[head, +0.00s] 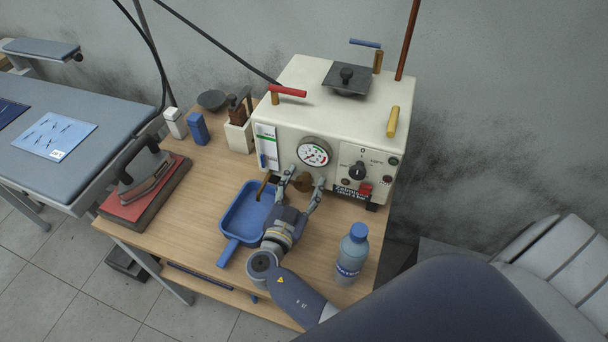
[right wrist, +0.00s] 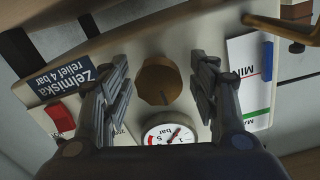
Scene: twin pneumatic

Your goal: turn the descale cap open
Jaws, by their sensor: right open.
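The descale cap looks to be the round brass-brown knob (head: 303,182) low on the front of the cream boiler (head: 281,136). My right gripper (head: 304,177) is in front of the boiler, with one finger on each side of the cap. In the right wrist view the gripper (right wrist: 163,62) is open, with a visible gap between the cap and each finger. How deep the fingertips reach cannot be told. My left gripper is not in view.
A pressure gauge (head: 314,151) is above the cap, and a black dial (head: 357,171) and red switch (head: 366,188) are to its right. A blue tray (head: 228,226) lies below, left of my wrist. A blue-capped bottle (head: 352,252) stands right. An iron (head: 143,168) rests far left.

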